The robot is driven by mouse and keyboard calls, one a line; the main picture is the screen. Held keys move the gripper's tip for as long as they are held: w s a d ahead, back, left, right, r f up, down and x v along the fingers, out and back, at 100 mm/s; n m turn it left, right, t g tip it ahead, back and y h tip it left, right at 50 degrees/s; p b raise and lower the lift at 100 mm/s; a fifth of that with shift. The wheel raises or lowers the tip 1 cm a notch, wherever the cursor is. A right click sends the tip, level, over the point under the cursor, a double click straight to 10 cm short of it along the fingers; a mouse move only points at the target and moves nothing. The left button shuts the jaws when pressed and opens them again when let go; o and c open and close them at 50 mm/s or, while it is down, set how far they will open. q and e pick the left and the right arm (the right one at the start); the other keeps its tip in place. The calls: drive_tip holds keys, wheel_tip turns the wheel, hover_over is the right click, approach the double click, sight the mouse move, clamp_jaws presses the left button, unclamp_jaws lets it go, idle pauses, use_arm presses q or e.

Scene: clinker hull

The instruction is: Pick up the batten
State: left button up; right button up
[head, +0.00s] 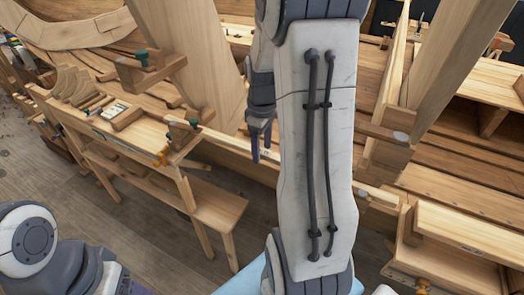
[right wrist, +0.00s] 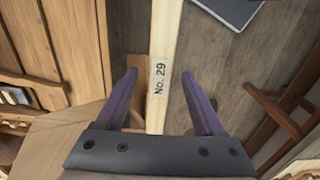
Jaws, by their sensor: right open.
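The batten (right wrist: 161,100) is a long pale wooden strip marked "No. 29". In the right wrist view it runs lengthwise between the two purple fingers of my right gripper (right wrist: 160,74), with a gap on each side. In the head view my right gripper (head: 261,150) points down over a pale strip (head: 228,147) that looks like the batten. My right forearm hides part of that strip. The right gripper is open and holds nothing. My left arm shows at the lower left of the head view, but its gripper is out of the picture.
The planked hull (head: 470,190) and upright timbers fill the right. A dark flat object (right wrist: 232,8) lies beyond the batten. The wooden floor (head: 60,190) is open at the left.

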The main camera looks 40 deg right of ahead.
clamp_jaws()
